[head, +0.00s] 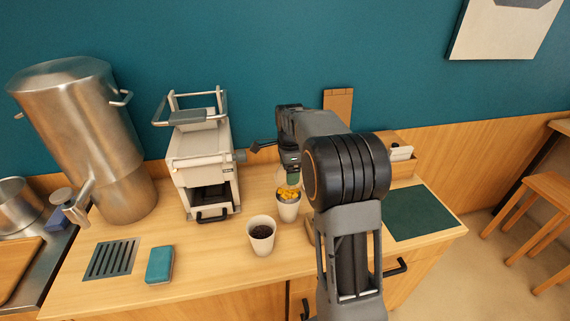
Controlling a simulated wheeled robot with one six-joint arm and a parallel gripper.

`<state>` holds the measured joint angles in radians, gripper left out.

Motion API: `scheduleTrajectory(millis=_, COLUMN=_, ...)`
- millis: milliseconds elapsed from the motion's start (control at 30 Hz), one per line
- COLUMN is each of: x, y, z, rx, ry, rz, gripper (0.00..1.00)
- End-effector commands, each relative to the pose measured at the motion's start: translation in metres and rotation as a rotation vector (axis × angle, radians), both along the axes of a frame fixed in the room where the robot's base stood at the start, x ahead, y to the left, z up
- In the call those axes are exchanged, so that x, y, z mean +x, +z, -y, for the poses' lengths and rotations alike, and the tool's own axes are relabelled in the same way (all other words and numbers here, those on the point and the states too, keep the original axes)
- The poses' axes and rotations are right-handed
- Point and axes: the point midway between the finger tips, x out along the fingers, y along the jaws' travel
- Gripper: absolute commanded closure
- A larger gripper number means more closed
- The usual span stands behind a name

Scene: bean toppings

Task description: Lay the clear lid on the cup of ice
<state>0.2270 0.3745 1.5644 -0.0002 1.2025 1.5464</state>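Two white cups stand on the wooden counter. The nearer cup (262,238) holds something dark. The farther cup (289,211) holds yellow-orange pieces heaped near its rim. No ice is plain to see in either cup. My gripper (291,177) points down just above the farther cup, partly hidden by my arm. Something small and pale shows at its fingertips, but I cannot tell whether it is a held thing. I cannot make out the clear lid. I cannot tell whether the fingers are open or shut.
A white machine (197,160) and a large steel urn (83,130) stand at left. A teal sponge-like block (160,265) and a dark drain grate (111,259) lie at front left. A green mat (420,213) and a wooden box (404,168) are at right, behind my arm.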

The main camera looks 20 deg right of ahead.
Motion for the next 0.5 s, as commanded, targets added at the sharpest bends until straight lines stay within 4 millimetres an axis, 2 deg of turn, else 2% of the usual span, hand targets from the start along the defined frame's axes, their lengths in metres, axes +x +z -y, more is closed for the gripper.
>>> scheduleTrajectory(millis=267, x=0.001, y=-0.014, z=-0.003, rx=0.0, ry=0.007, rz=0.0, gripper=0.41)
scheduleTrajectory(millis=500, x=0.0, y=-0.034, z=-0.003, rx=0.0, ry=0.005, rz=0.0, gripper=0.41)
